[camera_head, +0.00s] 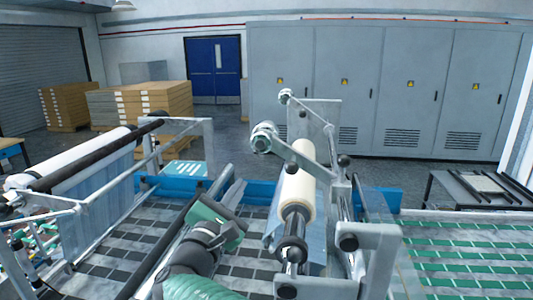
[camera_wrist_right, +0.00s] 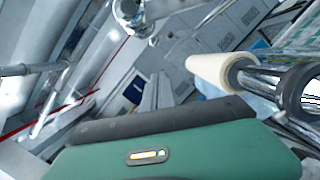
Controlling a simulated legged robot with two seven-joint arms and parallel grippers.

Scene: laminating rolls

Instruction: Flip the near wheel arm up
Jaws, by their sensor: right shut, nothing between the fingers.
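The laminating machine has two pale metal wheels on arms at its upper part. The nearer wheel (camera_head: 264,138) stands left of the upright plate, above the cream roll (camera_head: 299,185); the farther wheel (camera_head: 285,97) is higher and behind it. I cannot tell the exact angle of the near wheel's arm. My right gripper (camera_head: 232,208), green and grey, is shut and empty, left of the cream roll and below the near wheel, apart from both. In the right wrist view, its green body fills the bottom, a metal wheel (camera_wrist_right: 130,12) is at the top, and the roll (camera_wrist_right: 210,70) is at right. My left gripper is not visible.
A white film roll (camera_head: 75,155) on a metal frame stands at left. A metal bracket (camera_head: 370,240) stands at the near right of the cream roll. Grey cabinets (camera_head: 385,85), cardboard stacks (camera_head: 140,102) and a side table (camera_head: 480,185) are farther back.

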